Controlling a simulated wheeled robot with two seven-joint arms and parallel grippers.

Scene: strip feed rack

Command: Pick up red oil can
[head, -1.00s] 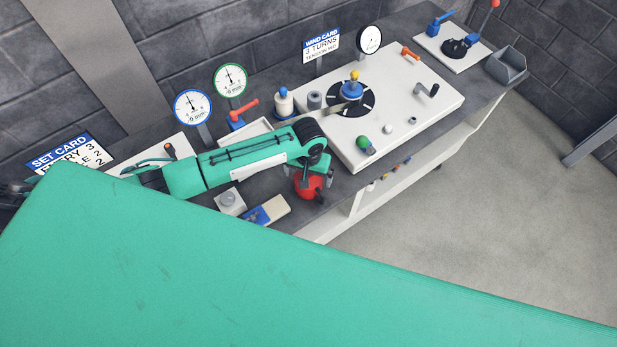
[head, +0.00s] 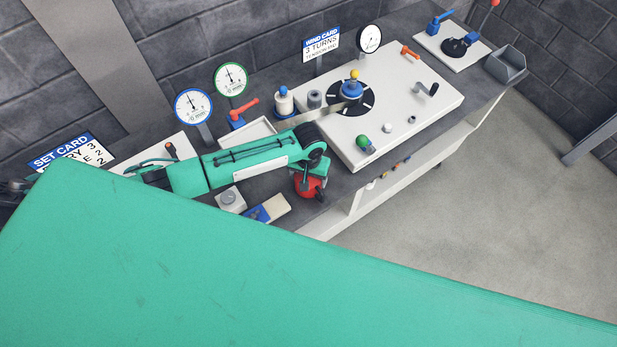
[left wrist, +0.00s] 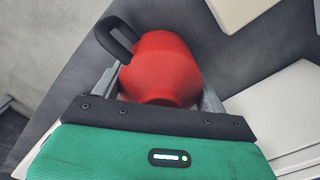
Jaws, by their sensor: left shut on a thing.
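The red oil can (head: 309,188) is at the front edge of the dark bench top in the head view, partly hidden by my left gripper above it. My left gripper (head: 313,178) points down over the can. In the left wrist view the red can (left wrist: 160,68) with its black handle (left wrist: 117,37) sits between the two grey fingers of my left gripper (left wrist: 160,88), one on each side of its body. The gripper is shut on the can. I cannot tell whether the can touches the bench. My right gripper is not in view.
A white plate (head: 437,88) with a black dial, a green knob and a crank stands right of the can. A grey block (head: 231,200) and a blue-and-cream block (head: 268,208) lie to its left. Dial gauges stand behind. A large green surface covers the foreground.

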